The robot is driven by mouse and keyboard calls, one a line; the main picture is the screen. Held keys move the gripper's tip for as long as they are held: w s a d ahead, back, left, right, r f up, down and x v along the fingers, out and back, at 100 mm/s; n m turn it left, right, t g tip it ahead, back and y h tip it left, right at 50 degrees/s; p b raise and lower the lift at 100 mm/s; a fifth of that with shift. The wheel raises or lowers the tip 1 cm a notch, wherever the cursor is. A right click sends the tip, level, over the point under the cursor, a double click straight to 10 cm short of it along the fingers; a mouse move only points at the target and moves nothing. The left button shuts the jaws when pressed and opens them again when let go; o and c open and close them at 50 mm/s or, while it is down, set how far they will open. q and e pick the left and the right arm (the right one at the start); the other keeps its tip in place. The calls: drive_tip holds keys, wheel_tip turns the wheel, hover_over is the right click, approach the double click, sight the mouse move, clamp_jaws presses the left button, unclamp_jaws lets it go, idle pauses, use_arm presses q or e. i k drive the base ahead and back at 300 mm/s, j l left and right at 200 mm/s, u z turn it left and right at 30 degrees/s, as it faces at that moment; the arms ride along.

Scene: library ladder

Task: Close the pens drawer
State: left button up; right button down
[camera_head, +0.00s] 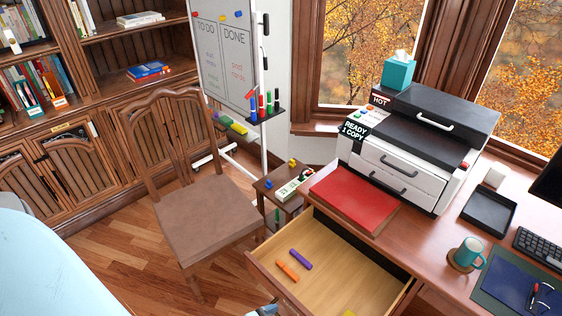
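The pens drawer (349,261) is pulled out of the wooden desk and stands open. Its front panel (277,284) faces the lower left, and its near right part is cut off by the bottom edge. An orange marker (287,270) and a purple marker (301,259) lie on its bare wooden floor. A yellow item (349,313) shows only partly at the bottom edge. No gripper fingers can be made out. A small light-blue piece shows at the bottom edge by the drawer front; I cannot tell whether it belongs to a gripper.
A wooden chair (205,213) stands left of the drawer, with floor between them. A small side table (278,187) is behind the drawer. The desk holds a red folder (355,197), a printer (413,147), a black tray (489,211) and a teal mug (468,252).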

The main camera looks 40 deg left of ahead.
sight(330, 271)
drive_tip(key=k+j+u, duration=0.1)
drive_tip(key=u, duration=0.25)
drive_tip(key=k+j+u, duration=0.2)
drive_tip(key=u, duration=0.15)
drive_tip(key=i+j+z, duration=0.1)
drive_tip(key=i+z, duration=0.25)
